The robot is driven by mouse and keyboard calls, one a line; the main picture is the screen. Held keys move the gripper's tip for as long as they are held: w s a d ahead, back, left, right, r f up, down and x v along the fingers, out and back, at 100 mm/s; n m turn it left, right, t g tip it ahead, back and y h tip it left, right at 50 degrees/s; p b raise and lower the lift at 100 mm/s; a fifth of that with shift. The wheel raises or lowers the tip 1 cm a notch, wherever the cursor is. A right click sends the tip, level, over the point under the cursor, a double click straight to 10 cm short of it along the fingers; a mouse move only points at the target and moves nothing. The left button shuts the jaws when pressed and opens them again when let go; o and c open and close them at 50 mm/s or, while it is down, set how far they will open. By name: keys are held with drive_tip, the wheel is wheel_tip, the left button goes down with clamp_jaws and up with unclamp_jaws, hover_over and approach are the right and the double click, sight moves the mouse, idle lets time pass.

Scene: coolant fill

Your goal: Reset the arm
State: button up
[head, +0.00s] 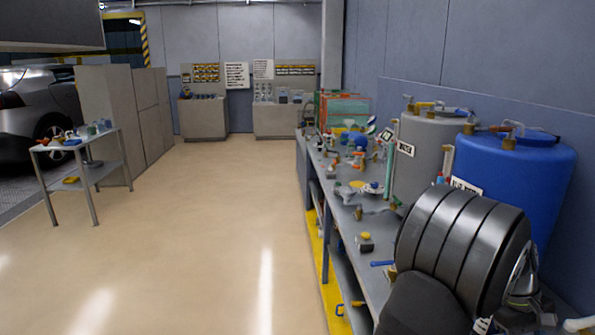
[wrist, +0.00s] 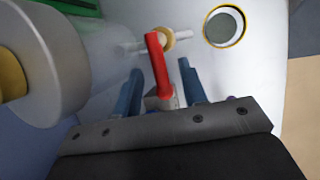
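My gripper (wrist: 160,67) shows in the wrist view with its two blue fingers apart. A red lever (wrist: 157,63) stands up between the fingers in the picture. The lever's top is at a brass collar on a pale crosswise pipe (wrist: 130,48). Behind it is a white rounded surface (wrist: 235,90) with a dark round port (wrist: 225,26) ringed in yellow. I cannot tell whether the fingers touch the lever; a gap shows on each side of it. My gripper cannot be made out in the head view.
A crowded workbench (head: 327,208) runs along the right wall. A grey drum (head: 425,165) and a blue drum (head: 535,180) stand there. A small table (head: 85,165) stands left; the floor (head: 200,230) between is clear.

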drive_tip(key=shift+w+r, duration=0.1)
drive_tip(key=v, duration=1.8)
drive_tip(key=x, duration=1.8)
drive_tip(key=shift+a, duration=0.1)
drive_tip(key=w+a+r+m+t, duration=0.1)
drive_tip(key=a+r+m, duration=0.1)
drive_tip(key=r+m, duration=0.5)
drive_tip(key=w+a+r+m+t, duration=0.1)
drive_tip(key=w+a+r+m, duration=0.1)
drive_tip(key=r+m, duration=0.5)
drive_tip(key=shift+r+m, duration=0.4)
drive_tip(key=shift+r, duration=0.5)
drive_tip(key=shift+w, duration=0.1)
